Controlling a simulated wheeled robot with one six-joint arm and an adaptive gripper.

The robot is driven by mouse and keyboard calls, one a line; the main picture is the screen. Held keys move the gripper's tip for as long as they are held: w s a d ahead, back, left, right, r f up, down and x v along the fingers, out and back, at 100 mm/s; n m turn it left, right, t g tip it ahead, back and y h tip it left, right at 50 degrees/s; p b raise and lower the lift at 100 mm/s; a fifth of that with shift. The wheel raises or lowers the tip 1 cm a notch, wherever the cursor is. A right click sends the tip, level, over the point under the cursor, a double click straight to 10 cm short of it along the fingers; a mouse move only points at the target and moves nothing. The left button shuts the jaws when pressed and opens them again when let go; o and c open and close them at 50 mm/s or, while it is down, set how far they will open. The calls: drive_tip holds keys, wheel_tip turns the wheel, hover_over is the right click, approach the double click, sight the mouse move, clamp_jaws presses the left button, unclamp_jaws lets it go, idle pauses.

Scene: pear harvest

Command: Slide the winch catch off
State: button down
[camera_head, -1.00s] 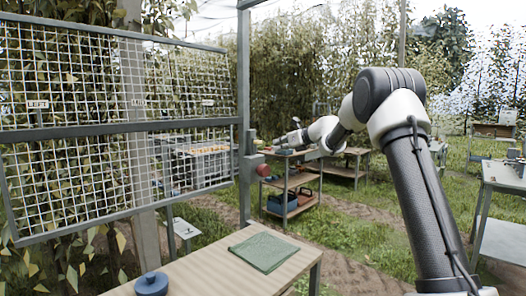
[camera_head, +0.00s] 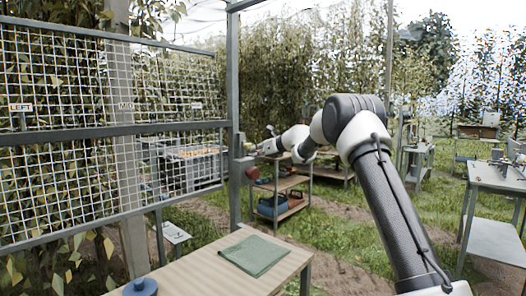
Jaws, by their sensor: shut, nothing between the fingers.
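The winch (camera_head: 239,147) is a small grey housing on the upright post of the mesh frame, with a red round part (camera_head: 252,173) just below it on the right. The catch is too small to tell apart from the winch. My gripper (camera_head: 257,149) is beside the winch, on its right, small and partly lost against the shelf behind. It is shut and empty. I cannot tell whether it touches the winch.
The mesh frame (camera_head: 110,128) fills the left. A wooden bench (camera_head: 205,262) with a green cloth (camera_head: 254,255) and a blue round object (camera_head: 140,287) stands in front. A shelf (camera_head: 285,184) with a blue crate stands behind.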

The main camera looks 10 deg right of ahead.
sight(250, 144)
drive_tip(key=shift+x, duration=1.25)
drive_tip(key=shift+r, duration=2.1)
